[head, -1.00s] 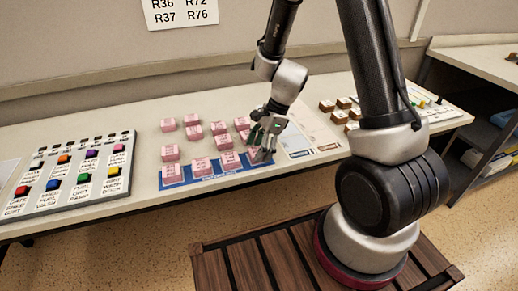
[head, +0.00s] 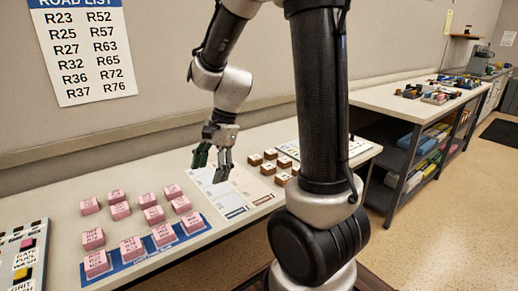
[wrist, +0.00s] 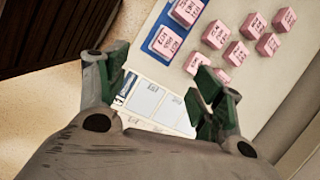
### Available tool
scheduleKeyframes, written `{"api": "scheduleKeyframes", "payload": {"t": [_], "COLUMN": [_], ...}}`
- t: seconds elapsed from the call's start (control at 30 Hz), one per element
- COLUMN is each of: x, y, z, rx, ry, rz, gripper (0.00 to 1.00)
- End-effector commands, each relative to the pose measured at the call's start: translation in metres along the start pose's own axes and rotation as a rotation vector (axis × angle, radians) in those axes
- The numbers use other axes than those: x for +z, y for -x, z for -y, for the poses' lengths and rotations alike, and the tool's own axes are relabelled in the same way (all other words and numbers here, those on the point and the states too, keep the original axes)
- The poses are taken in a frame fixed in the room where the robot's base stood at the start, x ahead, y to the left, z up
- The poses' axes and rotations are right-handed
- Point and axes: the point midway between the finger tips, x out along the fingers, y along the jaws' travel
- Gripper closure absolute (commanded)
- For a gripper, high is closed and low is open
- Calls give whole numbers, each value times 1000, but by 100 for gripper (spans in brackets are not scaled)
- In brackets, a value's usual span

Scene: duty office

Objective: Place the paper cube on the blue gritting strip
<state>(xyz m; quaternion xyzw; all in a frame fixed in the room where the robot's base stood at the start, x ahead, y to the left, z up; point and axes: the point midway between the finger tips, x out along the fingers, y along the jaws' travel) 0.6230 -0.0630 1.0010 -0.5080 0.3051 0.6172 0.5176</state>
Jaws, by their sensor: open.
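Several pink paper cubes with dark lettering stand on the desk. A row of them sits on the blue gritting strip (head: 150,253), including the cube (head: 193,222) at its right end. More pink cubes (head: 120,210) stand loose behind the strip. My gripper (head: 213,167) is open and empty, raised above the pale printed sheets to the right of the cubes. The wrist view shows its spread fingers (wrist: 165,98) with only desk and sheets between them. The strip (wrist: 177,27) and cubes (wrist: 239,52) lie beyond the fingers there.
Printed sheets (head: 229,196) lie right of the strip, with brown blocks (head: 270,154) beyond them. A button panel (head: 20,262) is at the desk's left end. A road list (head: 80,50) hangs on the wall. A shelf unit (head: 405,150) stands at right.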

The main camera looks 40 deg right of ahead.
Motion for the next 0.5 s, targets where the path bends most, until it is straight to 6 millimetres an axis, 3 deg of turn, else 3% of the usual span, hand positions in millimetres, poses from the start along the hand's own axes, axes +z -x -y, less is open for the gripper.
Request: {"api": "scheduleKeyframes", "payload": {"t": [0.03, 0.2, 0.33, 0.5], "x": [4, 12, 13, 10], "y": [24, 88, 122, 144], "z": [-12, -68, -110, -147], "rx": [-25, -37, -7, 52], "ry": [124, 617, 937, 1204], "rz": [-35, -192, -322, -442], "gripper": [33, 33, 33, 33]}}
